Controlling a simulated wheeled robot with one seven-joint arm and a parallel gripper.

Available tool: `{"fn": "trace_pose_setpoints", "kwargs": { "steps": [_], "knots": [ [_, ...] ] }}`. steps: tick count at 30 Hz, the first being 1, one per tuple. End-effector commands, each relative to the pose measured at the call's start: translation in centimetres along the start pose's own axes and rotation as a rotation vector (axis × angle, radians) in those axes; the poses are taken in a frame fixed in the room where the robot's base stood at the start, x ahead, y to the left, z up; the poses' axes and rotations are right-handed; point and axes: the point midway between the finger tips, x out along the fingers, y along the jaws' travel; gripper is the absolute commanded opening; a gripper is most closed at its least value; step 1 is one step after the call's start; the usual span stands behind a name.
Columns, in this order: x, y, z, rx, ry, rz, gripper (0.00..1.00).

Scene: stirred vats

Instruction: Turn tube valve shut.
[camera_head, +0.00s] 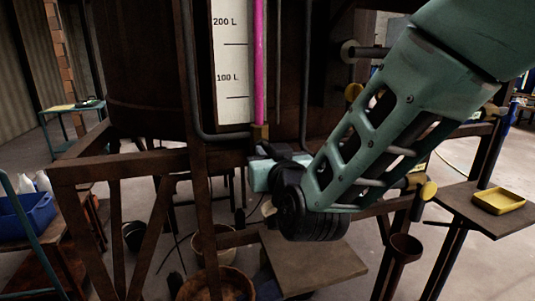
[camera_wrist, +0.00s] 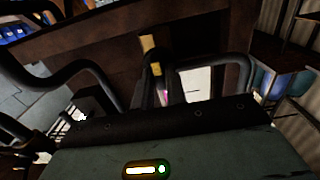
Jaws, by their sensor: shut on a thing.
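The level tube (camera_head: 259,62) shows pink and stands upright beside a white scale board (camera_head: 230,75) marked 200 L and 100 L. The tube valve (camera_head: 260,133) is a brass-coloured fitting at the tube's foot. My gripper (camera_head: 270,150) is right at the valve, shut on it; the grasped part is mostly hidden by my own fingers and hand. In the wrist view, a brass-yellow piece (camera_wrist: 150,55) shows just beyond my fingertips (camera_wrist: 163,85), with a bit of pink close by. The handle's exact angle cannot be told.
A rusty frame (camera_head: 120,165) carries the dark vat (camera_head: 140,60). A grey bent pipe (camera_head: 190,90) runs left of the board. Yellow-knobbed fittings (camera_head: 428,190) are right of my arm. A yellow tray (camera_head: 498,201) sits on a stand; a blue crate (camera_head: 25,215) is at left.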

Motion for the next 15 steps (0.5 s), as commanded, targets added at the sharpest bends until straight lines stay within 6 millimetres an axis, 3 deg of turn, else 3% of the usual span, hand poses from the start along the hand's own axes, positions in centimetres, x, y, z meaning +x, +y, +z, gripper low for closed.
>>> {"fn": "trace_pose_setpoints", "kwargs": {
  "steps": [8,15],
  "knots": [
    [-0.03,0.07,0.36,0.087,0.002,0.001,0.0],
    [-0.01,0.18,0.61,0.27,0.004,0.001,0.0]
  ]
}}
